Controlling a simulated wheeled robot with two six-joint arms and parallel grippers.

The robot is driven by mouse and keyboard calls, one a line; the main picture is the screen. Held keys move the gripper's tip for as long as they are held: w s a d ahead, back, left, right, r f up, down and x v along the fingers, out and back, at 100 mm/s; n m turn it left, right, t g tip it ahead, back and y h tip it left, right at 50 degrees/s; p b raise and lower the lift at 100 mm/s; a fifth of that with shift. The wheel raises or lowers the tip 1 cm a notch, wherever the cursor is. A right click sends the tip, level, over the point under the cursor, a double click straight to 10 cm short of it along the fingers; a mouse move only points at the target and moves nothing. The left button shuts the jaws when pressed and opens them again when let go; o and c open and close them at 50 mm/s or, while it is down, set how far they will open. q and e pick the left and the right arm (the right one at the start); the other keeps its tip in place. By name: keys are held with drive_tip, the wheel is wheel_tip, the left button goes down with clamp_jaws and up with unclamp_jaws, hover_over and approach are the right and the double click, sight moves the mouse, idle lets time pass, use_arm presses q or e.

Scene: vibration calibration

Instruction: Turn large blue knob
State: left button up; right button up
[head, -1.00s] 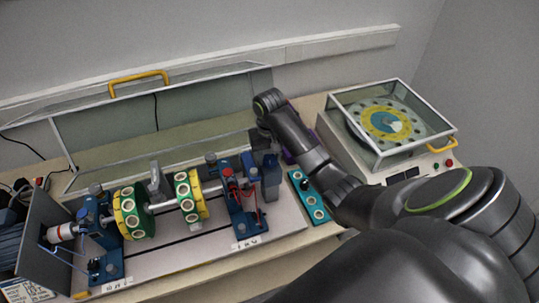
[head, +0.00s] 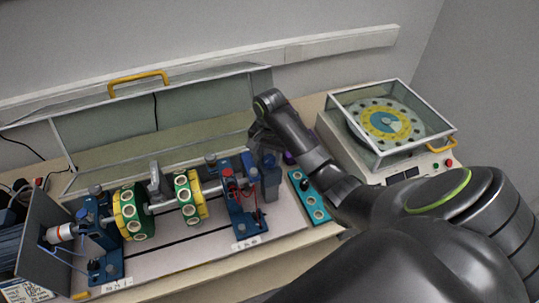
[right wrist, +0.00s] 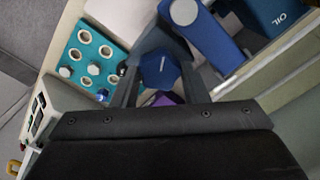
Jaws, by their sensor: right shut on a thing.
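The large blue knob (right wrist: 159,68) is a faceted, six-sided knob in the right wrist view, between the two dark fingers of my right gripper (right wrist: 161,74). The fingers are shut on its sides. In the head view my right gripper (head: 262,138) is at the right end of the rotor rig, and it and the wrist hide most of the gripped knob. A purple part (right wrist: 162,100) shows just below the knob in the wrist view. My left gripper is in neither view.
A blue bracket with a round top (right wrist: 184,12) and a blue box marked OIL (right wrist: 285,14) stand close to the knob. A teal plate with round holes (head: 309,197) lies right of the rig. A glass-covered turntable unit (head: 390,125) stands further right.

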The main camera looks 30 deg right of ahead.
drive_tip(key=shift+w+r, duration=0.15)
drive_tip(key=shift+r, duration=0.05)
idle(0.3)
drive_tip(key=o, duration=0.7)
drive_tip(key=shift+c, duration=0.2)
drive_tip(key=o, duration=0.3)
drive_tip(key=shift+f, duration=0.1)
